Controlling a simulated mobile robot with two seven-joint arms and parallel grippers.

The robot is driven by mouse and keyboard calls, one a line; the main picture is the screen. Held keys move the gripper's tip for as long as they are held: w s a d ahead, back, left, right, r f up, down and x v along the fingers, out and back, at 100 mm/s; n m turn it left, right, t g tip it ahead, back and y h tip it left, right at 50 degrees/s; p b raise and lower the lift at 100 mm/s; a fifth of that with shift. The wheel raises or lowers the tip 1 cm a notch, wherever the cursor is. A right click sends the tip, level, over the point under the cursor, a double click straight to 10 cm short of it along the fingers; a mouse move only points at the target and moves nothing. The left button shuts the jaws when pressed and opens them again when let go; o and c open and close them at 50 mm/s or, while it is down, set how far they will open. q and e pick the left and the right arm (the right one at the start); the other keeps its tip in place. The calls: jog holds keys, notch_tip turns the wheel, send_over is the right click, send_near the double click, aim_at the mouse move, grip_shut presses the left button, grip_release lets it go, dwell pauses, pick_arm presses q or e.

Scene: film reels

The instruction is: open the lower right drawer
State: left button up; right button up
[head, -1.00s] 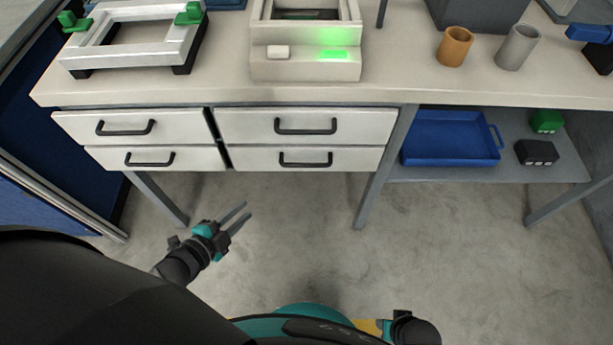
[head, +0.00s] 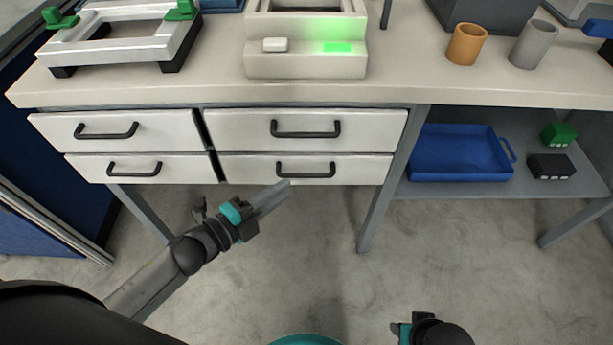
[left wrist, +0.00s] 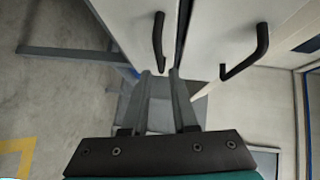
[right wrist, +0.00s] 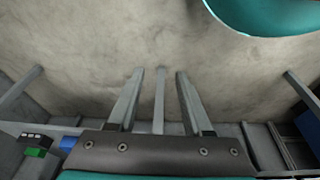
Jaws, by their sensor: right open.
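The lower right drawer (head: 235,168) is closed, with a white front and a black bar handle (head: 306,170). My left gripper (head: 282,189) is open and empty; in the head view its fingertips show just below this handle. In the left wrist view the open fingers (left wrist: 162,72) point toward two drawer fronts with black handles, the nearer handle (left wrist: 158,40) just beyond the tips. No contact shows. My right gripper (right wrist: 160,71) is open and empty over the floor; in the head view only its dark wrist shows at the bottom edge.
The upper right drawer (head: 230,130) and the two left drawers (head: 85,169) are closed. A table leg (head: 377,205) stands right of the drawers. A shelf with a blue tray (head: 458,178) is further right. The floor (head: 300,250) in front is clear.

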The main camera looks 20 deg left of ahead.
aim_at(307, 174)
pick_arm(q)
jog(key=shift+b+x, duration=0.95)
jog(key=shift+x, duration=3.05)
pick_arm(e)
jog(key=shift+t, duration=0.4)
jog(key=shift+w+a+r, duration=0.1)
jog(key=shift+w+r, duration=0.15)
jog(key=shift+r, duration=0.5)
jog(key=shift+w+d+r, duration=0.1)
jog(key=shift+w+r, duration=0.15)
jog(key=shift+r, duration=0.45)
jog(key=shift+w+a+r, duration=0.1)
jog(key=shift+w+r, duration=0.15)
jog(key=shift+r, duration=0.5)
pick_arm(q)
grip_shut()
jog(key=shift+f, duration=0.1)
